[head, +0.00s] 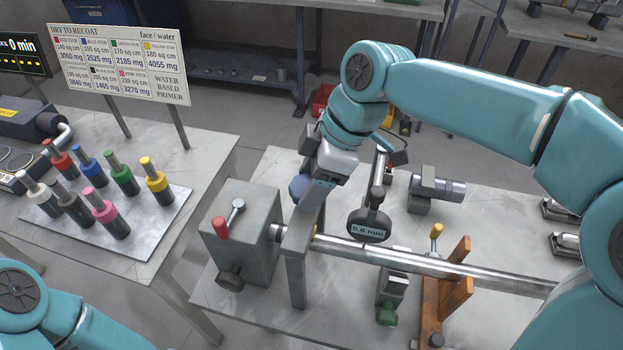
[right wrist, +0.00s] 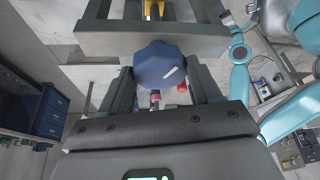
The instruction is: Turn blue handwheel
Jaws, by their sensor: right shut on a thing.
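The blue handwheel (head: 299,188) sits behind the top of a grey upright post (head: 296,265), partly hidden by my right gripper. My right gripper (head: 309,196) reaches down to it from above and is shut on it. In the right wrist view the faceted blue wheel (right wrist: 160,64) lies between the two dark fingers (right wrist: 162,84), with a light mark on its face. My left gripper is out of view; only part of the left arm shows at the lower left.
A steel rod (head: 430,265) runs right from the grey box (head: 240,235) past a round "0.6 mm" gauge (head: 369,226) and a wooden bracket (head: 446,295).

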